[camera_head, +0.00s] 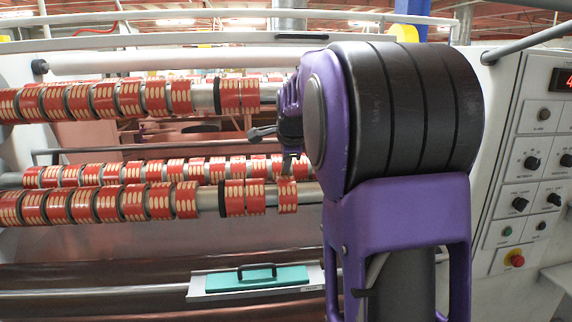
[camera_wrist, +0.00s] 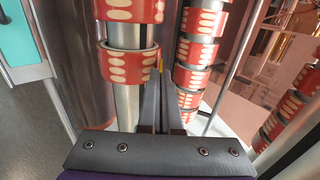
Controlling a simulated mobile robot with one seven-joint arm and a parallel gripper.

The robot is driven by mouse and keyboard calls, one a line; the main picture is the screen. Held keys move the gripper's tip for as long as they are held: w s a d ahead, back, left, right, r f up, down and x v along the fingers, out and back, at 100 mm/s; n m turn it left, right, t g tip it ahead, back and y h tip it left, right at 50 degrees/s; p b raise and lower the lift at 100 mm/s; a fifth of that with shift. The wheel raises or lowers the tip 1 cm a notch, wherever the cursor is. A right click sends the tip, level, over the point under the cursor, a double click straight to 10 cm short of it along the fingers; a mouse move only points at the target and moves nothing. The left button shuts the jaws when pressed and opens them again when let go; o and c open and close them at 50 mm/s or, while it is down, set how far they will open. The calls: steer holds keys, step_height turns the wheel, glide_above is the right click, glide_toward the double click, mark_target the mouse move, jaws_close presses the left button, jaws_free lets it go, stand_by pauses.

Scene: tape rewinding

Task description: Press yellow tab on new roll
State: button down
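A single red roll with cream ovals (camera_head: 288,196) sits on the lower front bar, a little apart from the other rolls. In the wrist view this roll (camera_wrist: 128,68) is just left of my fingertips. A small yellow spot, apparently the yellow tab (camera_wrist: 160,65), shows at the roll's right edge, right by the fingertips. My gripper (camera_wrist: 161,78) has its two dark fingers close together, seemingly shut, with nothing seen held. I cannot tell whether they touch the tab. In the head view my purple and black arm hides part of the gripper.
Several similar rolls (camera_head: 110,205) line the lower front bar, with more rolls on a bar close behind (camera_wrist: 195,50) and on an upper bar (camera_head: 130,100). A teal block with a black handle (camera_head: 255,277) lies below. A control panel (camera_head: 530,190) stands at right.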

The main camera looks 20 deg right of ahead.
steer(key=shift+f, duration=0.15)
steer(key=c, duration=1)
jaws_free()
steer(key=p+v, duration=0.1)
steer(key=v, duration=1.1)
